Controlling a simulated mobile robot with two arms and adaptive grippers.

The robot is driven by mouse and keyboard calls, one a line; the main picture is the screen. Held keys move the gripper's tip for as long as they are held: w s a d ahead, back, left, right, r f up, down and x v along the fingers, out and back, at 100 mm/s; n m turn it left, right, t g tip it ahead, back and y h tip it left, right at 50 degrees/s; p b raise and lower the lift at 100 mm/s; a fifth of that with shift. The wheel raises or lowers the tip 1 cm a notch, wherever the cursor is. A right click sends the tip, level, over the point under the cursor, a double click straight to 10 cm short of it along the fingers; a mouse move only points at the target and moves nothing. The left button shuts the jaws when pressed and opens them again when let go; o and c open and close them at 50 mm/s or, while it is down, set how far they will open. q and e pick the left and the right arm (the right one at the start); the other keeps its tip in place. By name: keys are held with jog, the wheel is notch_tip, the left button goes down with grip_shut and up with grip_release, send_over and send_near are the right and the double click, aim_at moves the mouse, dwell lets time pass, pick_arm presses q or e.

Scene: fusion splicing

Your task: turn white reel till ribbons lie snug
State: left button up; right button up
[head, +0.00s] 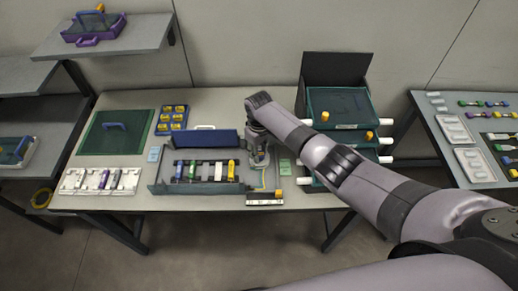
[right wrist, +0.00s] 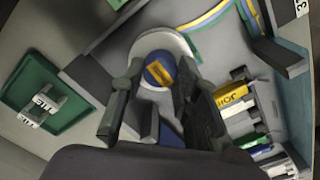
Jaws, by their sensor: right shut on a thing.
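The white reel (right wrist: 152,42) shows in the right wrist view as a pale round rim around a blue hub (right wrist: 158,70) with an orange mark. My right gripper (right wrist: 160,82) is over it, its two dark fingers shut on the reel's hub from both sides. Blue, yellow and green ribbons (right wrist: 213,18) curve away from the reel along the grey tray floor. In the head view the right gripper (head: 259,157) points down at the tray's right part and hides most of the reel. My left gripper is not in view.
The open tray (head: 158,188) holds several coloured cartridges (head: 205,170) left of the gripper. A green pad (head: 285,167) and a numbered strip (head: 265,199) lie near the reel. Stacked dark drawers (head: 338,105) stand to the right. The table's front edge is mostly clear.

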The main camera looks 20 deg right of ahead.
jog(key=shift+m, duration=0.6)
jog(key=o, duration=1.2)
jog(key=shift+c, duration=0.2)
jog(key=shift+r, duration=0.1)
notch_tip(320, 180, up, 12)
